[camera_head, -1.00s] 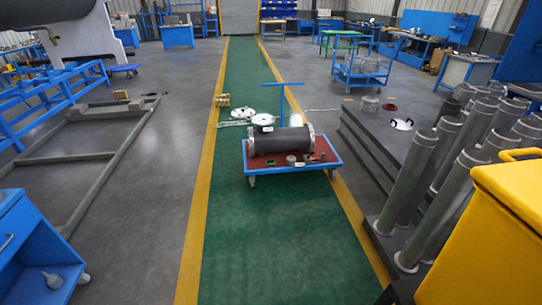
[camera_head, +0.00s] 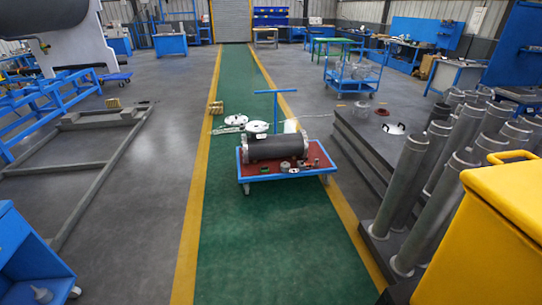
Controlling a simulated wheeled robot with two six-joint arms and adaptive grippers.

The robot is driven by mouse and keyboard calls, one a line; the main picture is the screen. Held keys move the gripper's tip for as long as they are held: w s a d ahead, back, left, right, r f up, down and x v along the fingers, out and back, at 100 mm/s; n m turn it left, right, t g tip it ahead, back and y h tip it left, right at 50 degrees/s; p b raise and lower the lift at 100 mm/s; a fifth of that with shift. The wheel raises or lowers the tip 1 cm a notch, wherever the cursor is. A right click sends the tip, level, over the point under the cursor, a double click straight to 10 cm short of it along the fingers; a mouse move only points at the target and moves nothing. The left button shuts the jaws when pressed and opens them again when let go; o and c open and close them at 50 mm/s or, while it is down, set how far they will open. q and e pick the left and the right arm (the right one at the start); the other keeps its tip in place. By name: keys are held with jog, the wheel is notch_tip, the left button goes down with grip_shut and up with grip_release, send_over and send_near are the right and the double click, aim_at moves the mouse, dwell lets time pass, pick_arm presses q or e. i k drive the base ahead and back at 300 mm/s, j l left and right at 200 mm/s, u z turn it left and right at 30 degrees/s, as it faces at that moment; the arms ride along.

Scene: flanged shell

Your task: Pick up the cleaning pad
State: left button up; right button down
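A low blue cart (camera_head: 285,178) with a red top stands on the green floor lane. A dark flanged cylinder (camera_head: 277,147) lies across it. Several small parts lie along the cart's front edge, among them a grey piece (camera_head: 285,167); they are too small to tell whether one is the cleaning pad. Neither of my grippers is in view.
A yellow bin (camera_head: 490,235) and upright grey pipes (camera_head: 405,185) stand close on the right. A blue cabinet (camera_head: 25,255) is at the near left, by a grey floor frame (camera_head: 95,190). The green lane (camera_head: 265,245) is clear before the cart.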

aim_at(263, 168)
jog(key=i, duration=0.9)
jog(key=i+z, duration=0.1)
jog(key=i, duration=0.8)
jog(key=i+j, duration=0.15)
jog(key=i, duration=0.75)
jog(key=i+j, duration=0.1)
jog(key=i, duration=0.85)
jog(key=i+j+z, duration=0.1)
jog(key=i, duration=0.8)
